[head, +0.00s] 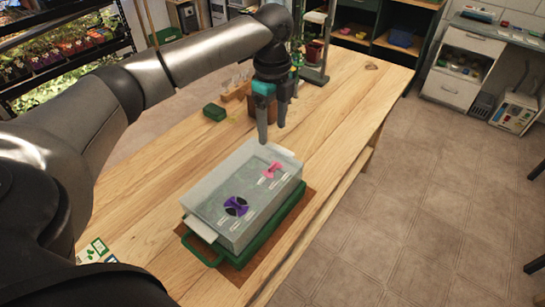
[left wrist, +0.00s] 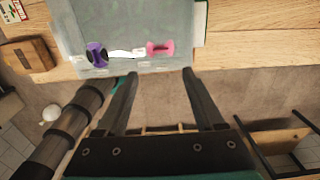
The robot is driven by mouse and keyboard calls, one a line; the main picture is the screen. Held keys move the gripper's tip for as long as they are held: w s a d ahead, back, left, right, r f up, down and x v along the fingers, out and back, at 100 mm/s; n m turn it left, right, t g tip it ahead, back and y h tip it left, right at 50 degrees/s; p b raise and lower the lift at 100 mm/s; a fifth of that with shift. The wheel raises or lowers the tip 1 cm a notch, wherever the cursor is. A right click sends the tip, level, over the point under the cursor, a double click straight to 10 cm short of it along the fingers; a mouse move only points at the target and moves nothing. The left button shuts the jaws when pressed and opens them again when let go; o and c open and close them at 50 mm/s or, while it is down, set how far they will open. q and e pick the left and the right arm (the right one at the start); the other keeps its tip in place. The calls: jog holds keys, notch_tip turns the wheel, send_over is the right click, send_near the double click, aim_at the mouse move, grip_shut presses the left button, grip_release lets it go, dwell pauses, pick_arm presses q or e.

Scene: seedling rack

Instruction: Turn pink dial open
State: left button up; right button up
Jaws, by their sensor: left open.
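The pink dial (head: 271,170) is a small knob on the far right part of the pale grey box (head: 213,228). In the left wrist view the pink dial (left wrist: 160,47) lies just beyond my fingertips, between their lines. A purple dial (head: 236,206) is on the same box, nearer to me; it also shows in the left wrist view (left wrist: 96,54). My left gripper (head: 272,132) hangs fingers down above the far end of the box, open and empty, apart from the pink dial. My right gripper is not seen.
The box sits on a green tray (head: 207,252) on the wooden table (head: 135,205). Behind my left gripper stand a small green block (head: 214,112), a wooden holder with tubes, and plant racks. The table's right edge is close to the tray.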

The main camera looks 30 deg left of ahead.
aim_at(273, 165)
pick_arm(q)
notch_tip(273, 165, down, 10)
jog(key=shift+f+b, duration=0.1)
jog(key=shift+b, duration=0.45)
jog(key=shift+f, duration=0.6)
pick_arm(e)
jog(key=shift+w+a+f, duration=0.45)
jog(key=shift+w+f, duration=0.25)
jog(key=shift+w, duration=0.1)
pick_arm(q)
jog(key=shift+c, duration=0.3)
jog(key=c, duration=0.3)
grip_shut()
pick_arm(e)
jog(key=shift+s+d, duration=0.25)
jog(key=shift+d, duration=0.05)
